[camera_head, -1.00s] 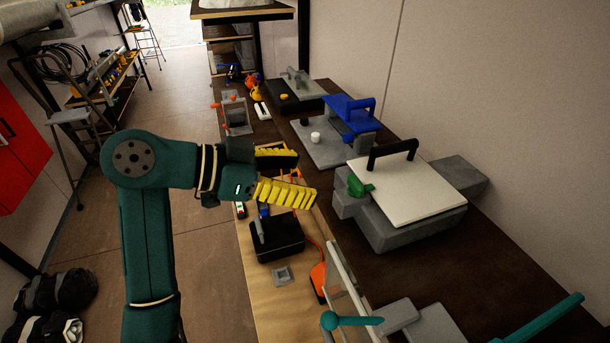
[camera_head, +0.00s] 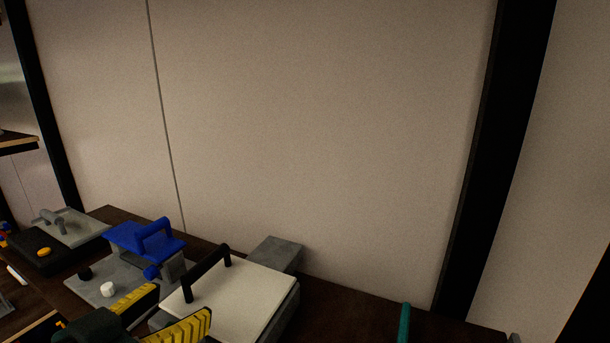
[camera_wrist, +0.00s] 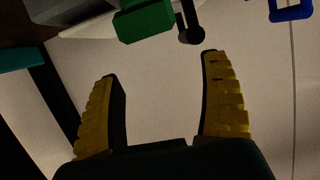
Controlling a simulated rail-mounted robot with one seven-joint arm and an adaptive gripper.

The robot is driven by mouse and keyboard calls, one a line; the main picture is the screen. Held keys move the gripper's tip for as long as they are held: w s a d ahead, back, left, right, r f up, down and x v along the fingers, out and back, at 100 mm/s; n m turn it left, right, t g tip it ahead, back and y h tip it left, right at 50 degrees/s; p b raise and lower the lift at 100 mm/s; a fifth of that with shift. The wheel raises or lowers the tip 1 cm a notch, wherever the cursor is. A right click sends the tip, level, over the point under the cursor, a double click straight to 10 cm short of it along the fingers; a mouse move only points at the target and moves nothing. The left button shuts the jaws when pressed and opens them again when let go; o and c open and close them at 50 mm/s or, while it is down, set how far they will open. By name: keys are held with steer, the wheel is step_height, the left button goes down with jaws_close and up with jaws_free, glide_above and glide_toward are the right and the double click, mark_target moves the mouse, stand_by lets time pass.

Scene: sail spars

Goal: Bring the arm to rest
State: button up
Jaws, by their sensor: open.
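My gripper (camera_head: 166,313) shows at the bottom left of the head view, with its yellow ribbed fingers apart and nothing between them. It is in front of the grey block with the white plate (camera_head: 238,301) and black handle (camera_head: 207,272), and hides part of them. In the wrist view my gripper (camera_wrist: 160,68) is also open and empty, with the pale wall behind it. A green part (camera_wrist: 143,20) and a dark round-ended bar (camera_wrist: 190,30) are at the top of that view, beyond the fingertips. Most of my arm is out of view.
A blue plate with a handle (camera_head: 143,241) stands on a grey base, with a white knob (camera_head: 107,289) beside it. A black box with a grey lid (camera_head: 72,228) is farther left. A teal bar (camera_head: 404,322) rises at the bottom right. The pale wall (camera_head: 320,130) is bare.

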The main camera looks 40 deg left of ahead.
steer(key=w+d+r+t+y+b, duration=0.1)
steer(key=w+d+r+t, duration=0.1)
steer(key=w+d, duration=0.45)
steer(key=w+d+r+t+b, duration=0.15)
steer(key=w+d, duration=0.25)
steer(key=d, duration=0.5)
steer(key=s+d+r+m+t+h+p, duration=0.1)
steer(key=d+r+t+h+p, duration=0.1)
steer(key=d, duration=1)
steer(key=s+d+r+m+t+h+p, duration=0.1)
steer(key=s+d+r+t+h+p, duration=0.1)
steer(key=d, duration=1.1)
step_height(320, 180, up, 3)
steer(key=shift+s+d+f+m+t+h, duration=0.25)
steer(key=shift+m+t+h, duration=0.15)
steer(key=shift+h, duration=0.3)
